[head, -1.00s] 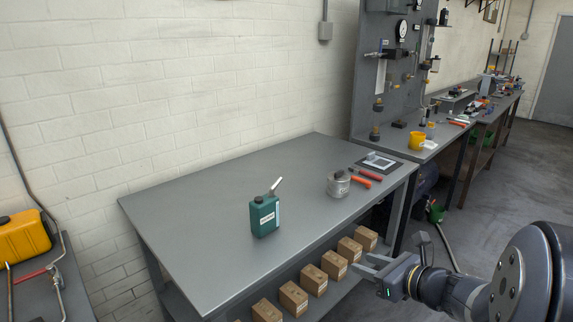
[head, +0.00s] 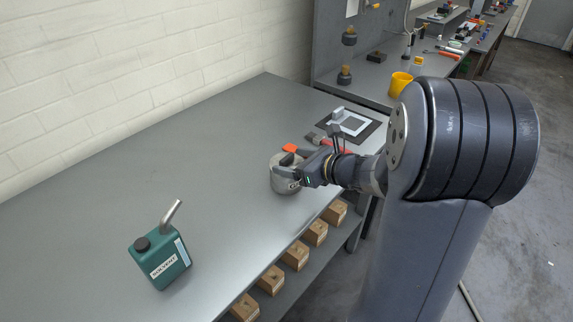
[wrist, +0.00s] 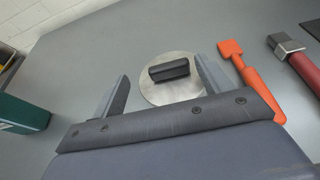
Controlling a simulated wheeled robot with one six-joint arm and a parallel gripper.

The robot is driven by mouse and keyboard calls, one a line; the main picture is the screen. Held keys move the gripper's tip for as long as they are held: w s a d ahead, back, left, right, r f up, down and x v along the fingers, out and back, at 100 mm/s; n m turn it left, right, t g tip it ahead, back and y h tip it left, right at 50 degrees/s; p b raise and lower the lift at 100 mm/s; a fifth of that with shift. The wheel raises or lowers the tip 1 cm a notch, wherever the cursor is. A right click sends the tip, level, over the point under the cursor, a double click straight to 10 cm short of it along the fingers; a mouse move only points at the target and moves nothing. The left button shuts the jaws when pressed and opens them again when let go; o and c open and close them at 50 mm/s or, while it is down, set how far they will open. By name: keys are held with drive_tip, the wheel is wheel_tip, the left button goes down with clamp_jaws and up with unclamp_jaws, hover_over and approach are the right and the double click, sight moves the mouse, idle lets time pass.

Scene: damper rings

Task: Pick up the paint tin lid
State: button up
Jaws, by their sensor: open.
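The paint tin (head: 286,181) is a grey metal can standing near the front edge of the bench. Its lid (wrist: 160,92) is a round pale metal disc with a dark bar handle (wrist: 169,70) on top. My gripper (head: 296,164) is at the top of the tin and hides most of the lid in the head view. In the wrist view my gripper (wrist: 161,68) is open, with one finger on each side of the handle. I cannot tell whether the fingers touch the lid.
An orange scraper (wrist: 250,80) and a red-handled tool (wrist: 303,68) lie just right of the tin. A green solvent can (head: 160,260) stands to the left. A framed mat (head: 375,130) lies behind. Cardboard boxes (head: 296,256) sit on the lower shelf. The bench's middle is clear.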

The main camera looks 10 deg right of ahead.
sight(289, 159)
drive_tip(key=shift+w, duration=0.15)
drive_tip(key=shift+w+d+x, duration=0.1)
drive_tip(key=shift+d+x, duration=0.05)
drive_tip(key=shift+x, duration=1.15)
drive_tip(key=shift+w+d+x, duration=0.1)
drive_tip(key=shift+d+x, duration=0.05)
drive_tip(key=shift+x, duration=1.1)
drive_tip(key=shift+c, duration=0.3)
drive_tip(key=shift+s+f, duration=0.1)
drive_tip(key=shift+f, duration=0.1)
drive_tip(key=c, duration=1)
